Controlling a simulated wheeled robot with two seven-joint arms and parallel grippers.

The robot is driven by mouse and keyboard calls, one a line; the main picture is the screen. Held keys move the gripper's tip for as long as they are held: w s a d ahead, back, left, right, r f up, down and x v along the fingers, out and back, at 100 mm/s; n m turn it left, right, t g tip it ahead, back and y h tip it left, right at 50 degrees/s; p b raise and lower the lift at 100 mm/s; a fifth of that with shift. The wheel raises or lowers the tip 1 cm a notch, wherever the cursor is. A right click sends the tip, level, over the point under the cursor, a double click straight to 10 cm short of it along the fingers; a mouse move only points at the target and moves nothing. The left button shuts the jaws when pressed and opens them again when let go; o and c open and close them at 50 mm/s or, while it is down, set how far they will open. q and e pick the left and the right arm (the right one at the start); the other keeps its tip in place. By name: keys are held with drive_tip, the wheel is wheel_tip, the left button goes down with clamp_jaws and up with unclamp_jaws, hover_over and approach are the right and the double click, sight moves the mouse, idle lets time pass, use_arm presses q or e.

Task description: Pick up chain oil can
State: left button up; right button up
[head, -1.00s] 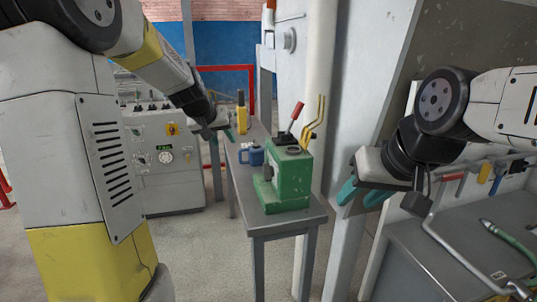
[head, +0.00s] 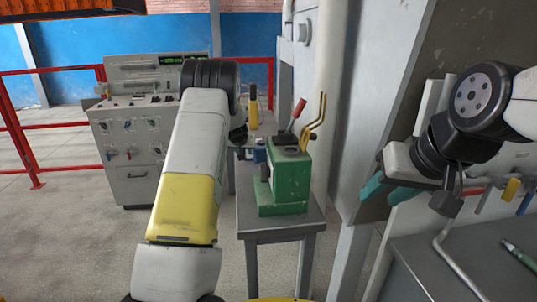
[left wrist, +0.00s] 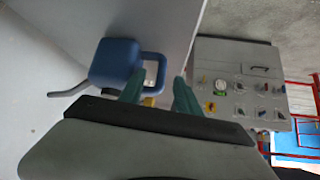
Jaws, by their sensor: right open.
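The chain oil can looks to be the blue can (head: 259,154) on the narrow grey table, partly hidden in the head view. In the left wrist view the blue can (left wrist: 115,64) shows a thin grey spout and a square loop handle. My left gripper (left wrist: 160,85) is open, its teal fingers apart close to the handle. The handle's outer bar appears between the fingertips in that view; I cannot tell whether they touch. In the head view the left gripper is mostly hidden behind my arm. My right gripper (head: 386,191) is open and empty at the right.
A green machine (head: 290,185) with a red lever stands on the grey table (head: 262,225) in front of the can. A yellow object (head: 253,112) stands behind it. A grey control cabinet (head: 130,175) is at the left. A pale column (head: 325,100) rises to the right.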

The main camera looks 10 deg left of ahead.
use_arm(q)
drive_tip(key=shift+x, duration=1.55)
drive_tip(key=shift+a, duration=0.1)
clamp_jaws()
drive_tip(key=shift+r, duration=0.15)
